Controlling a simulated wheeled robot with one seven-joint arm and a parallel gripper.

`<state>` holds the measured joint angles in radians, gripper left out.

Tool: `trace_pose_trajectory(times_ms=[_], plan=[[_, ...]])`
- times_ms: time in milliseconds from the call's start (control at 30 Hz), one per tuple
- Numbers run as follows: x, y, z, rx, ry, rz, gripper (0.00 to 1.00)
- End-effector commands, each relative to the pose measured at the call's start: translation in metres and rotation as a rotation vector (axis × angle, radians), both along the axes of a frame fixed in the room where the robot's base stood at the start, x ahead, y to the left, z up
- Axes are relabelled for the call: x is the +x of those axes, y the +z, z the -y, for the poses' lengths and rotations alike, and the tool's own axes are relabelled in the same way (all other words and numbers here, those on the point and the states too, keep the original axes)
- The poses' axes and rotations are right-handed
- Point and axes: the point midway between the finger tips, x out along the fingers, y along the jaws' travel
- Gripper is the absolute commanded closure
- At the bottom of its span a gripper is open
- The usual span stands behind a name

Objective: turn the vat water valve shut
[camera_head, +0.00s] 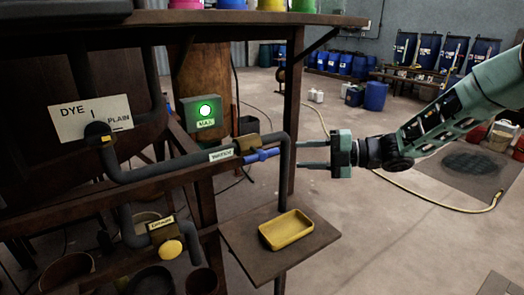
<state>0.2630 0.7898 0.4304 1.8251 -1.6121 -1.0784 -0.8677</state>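The vat water valve has a blue lever handle (262,155) and a brass-coloured body (247,143) on a dark pipe (180,165). A white label (221,155), which seems to read "WATER", is on the pipe just left of it. The blue lever points right, roughly along the pipe. My gripper (314,154) is to the right of the lever, with its fingers pointing left toward it. The two fingers are apart with nothing between them. A gap shows between the fingertips and the lever; its depth is hard to tell.
The pipe bends down beside a wooden post (292,110). A yellow tray (287,230) sits on a small shelf (250,262) below. A green box with a lit lamp (206,111) stands behind the pipe. A yellow drain knob (171,249) is lower left. Open floor lies right.

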Motion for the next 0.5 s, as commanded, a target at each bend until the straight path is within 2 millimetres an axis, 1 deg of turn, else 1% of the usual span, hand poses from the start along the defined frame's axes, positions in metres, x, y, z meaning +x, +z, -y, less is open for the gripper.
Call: trace_pose_trajectory(times_ms=[33,300,500], plan=[[0.001,0.002,-0.012,0.002,0.004,-0.003,0.61],[0.011,-0.006,-0.067,0.001,0.003,-0.003,0.61],[0.017,-0.011,-0.1,0.001,0.002,-0.002,0.61]])
